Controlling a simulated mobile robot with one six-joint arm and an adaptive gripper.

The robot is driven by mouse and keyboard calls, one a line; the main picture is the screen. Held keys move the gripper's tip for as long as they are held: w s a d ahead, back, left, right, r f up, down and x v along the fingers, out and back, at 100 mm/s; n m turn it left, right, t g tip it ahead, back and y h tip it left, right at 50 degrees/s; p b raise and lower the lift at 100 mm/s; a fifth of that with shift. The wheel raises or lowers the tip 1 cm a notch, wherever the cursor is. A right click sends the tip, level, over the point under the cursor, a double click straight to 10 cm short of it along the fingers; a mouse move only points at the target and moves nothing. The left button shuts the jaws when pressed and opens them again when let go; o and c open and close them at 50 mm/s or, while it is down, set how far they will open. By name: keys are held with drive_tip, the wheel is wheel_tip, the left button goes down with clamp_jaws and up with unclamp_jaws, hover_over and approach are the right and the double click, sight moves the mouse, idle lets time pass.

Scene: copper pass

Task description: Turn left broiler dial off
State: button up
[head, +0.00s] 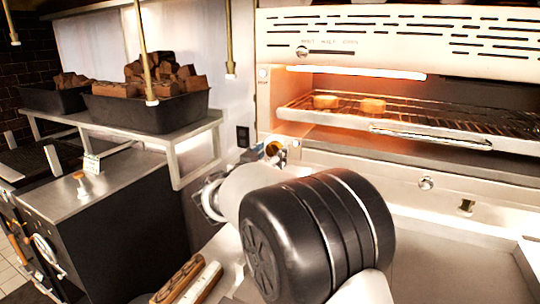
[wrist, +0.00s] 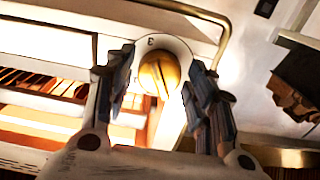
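The left broiler dial (wrist: 158,74) is a round brass knob with a raised grip on a pale round plate in the wrist view. A mark like a "3" shows on the plate above it. In the head view the brass dial (head: 272,149) shows small at the broiler's lower left, partly hidden by my gripper (head: 280,156). In the wrist view my gripper (wrist: 161,60) is open, one finger on each side of the dial with a visible gap. The broiler (head: 400,35) glows inside.
A wire rack (head: 430,118) holds two browned pieces of food under the glowing element. Another round knob (head: 425,183) sits on the front panel to the right. Black bins (head: 150,110) of wood chunks stand on a steel shelf at left. A brass rail (wrist: 222,35) passes near the dial.

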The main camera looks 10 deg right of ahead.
drive_tip(key=c, duration=0.7)
drive_tip(key=shift+c, duration=0.2)
